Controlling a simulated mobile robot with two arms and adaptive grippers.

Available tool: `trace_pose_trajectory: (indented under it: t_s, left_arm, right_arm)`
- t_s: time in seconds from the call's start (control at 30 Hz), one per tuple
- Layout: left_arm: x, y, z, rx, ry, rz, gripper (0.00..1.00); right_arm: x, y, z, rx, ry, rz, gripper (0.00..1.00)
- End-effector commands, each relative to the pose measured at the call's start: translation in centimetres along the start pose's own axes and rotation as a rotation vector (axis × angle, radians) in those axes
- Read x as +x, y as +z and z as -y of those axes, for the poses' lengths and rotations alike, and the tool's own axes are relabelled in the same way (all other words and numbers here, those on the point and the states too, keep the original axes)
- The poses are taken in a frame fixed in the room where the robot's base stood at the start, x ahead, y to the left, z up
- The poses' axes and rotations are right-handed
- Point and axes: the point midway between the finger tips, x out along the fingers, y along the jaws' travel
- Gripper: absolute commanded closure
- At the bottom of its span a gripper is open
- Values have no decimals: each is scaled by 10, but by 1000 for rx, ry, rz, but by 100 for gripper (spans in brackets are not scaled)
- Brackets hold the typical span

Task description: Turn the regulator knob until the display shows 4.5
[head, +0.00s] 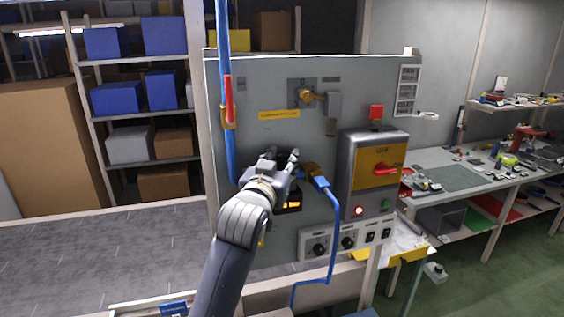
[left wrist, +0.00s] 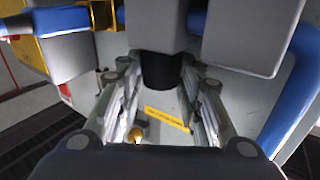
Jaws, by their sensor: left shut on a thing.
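My left gripper (head: 284,165) is at the middle of the grey panel (head: 262,92). It covers the regulator in the head view. In the left wrist view, a dark round knob (left wrist: 160,70) sits between its two fingers (left wrist: 160,88), which are shut on it. The display (head: 291,201) glows amber just below the gripper. It is partly hidden and its digits are too small to read. My right gripper is in neither view.
A brass fitting with a blue hose (head: 333,215) is close to the right of the gripper. A blue pipe (head: 227,120) with a red-handled valve (head: 228,105) runs up the left. A switch box (head: 376,165) with a red handle is at the right. Small knobs (head: 347,243) are below.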

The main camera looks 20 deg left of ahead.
Motion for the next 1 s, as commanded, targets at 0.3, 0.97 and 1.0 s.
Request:
trace_pose_trajectory:
  t_s: [0.3,0.97,1.0]
  left_arm:
    - [0,0,1,3,2,0,64]
    - [-22,0,0,0,3,-1,46]
    - [-29,0,0,0,4,-1,46]
  right_arm:
    - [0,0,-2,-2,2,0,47]
    - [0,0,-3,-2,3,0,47]
    - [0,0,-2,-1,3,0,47]
